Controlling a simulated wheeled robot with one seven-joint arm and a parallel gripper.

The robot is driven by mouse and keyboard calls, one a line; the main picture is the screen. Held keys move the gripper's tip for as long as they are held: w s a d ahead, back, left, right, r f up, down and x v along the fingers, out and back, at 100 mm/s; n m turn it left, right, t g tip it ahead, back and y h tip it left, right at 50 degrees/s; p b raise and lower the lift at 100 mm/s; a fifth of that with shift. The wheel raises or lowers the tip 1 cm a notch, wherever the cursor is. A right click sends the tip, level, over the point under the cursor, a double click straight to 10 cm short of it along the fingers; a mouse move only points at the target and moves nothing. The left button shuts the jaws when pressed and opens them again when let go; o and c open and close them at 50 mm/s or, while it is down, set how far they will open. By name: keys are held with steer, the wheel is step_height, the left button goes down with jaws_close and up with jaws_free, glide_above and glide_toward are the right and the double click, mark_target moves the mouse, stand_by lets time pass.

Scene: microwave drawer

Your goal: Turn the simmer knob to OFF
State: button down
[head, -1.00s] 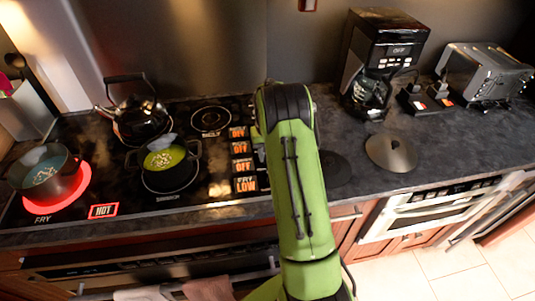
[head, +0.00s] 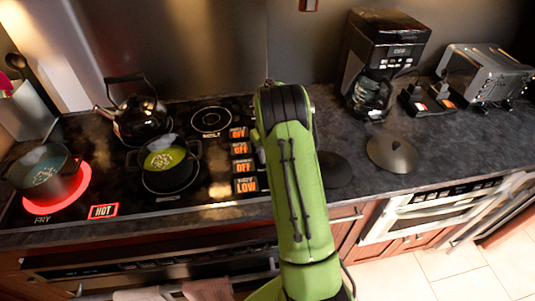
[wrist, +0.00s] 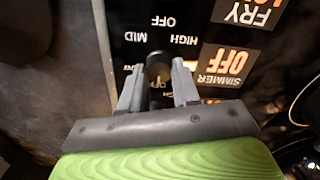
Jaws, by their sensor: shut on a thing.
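The simmer knob (wrist: 160,61) is a small dark round knob in the wrist view, with OFF, HIGH, MID and LOW lettered around it, upside down. My gripper (wrist: 159,74) is shut on it, one grey finger on each side. The fingers hide much of the knob, so its pointer is not clear. The SIMMER display (wrist: 226,64) beside it reads OFF. In the head view, the simmer display (head: 243,166) also shows OFF, while my green arm hides the knob and the fingertips.
The FRY display (wrist: 250,12) sits beside the simmer display. A red-glowing burner (head: 75,200) marked HOT is at the left under a pot (head: 42,170). A green-filled pot (head: 170,178) and a kettle (head: 141,120) stand on the hob. Dark lids lie on the right counter.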

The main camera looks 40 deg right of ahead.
steer(key=c, duration=0.8)
jaws_free()
step_height(320, 180, up, 16)
steer(key=shift+f+p, duration=0.1)
steer(key=shift+p, duration=0.85)
steer(key=s+a+r+n+t, duration=0.1)
steer(key=s+a+r+t, duration=0.2)
steer(key=s+a+r, duration=1.05)
steer(key=s+a+f+t, duration=0.1)
steer(key=s+a, duration=0.1)
steer(key=s, duration=0.2)
steer(key=s+a+f, duration=0.2)
steer(key=s+a, duration=0.1)
steer(key=s, duration=0.2)
steer(key=s+a+f+n+t, duration=0.1)
steer(key=s+a+f, duration=0.1)
steer(key=s+a, duration=0.1)
steer(key=shift+s+a+t, duration=0.15)
steer(key=shift+s+t, duration=0.15)
steer(key=shift+s, duration=0.6)
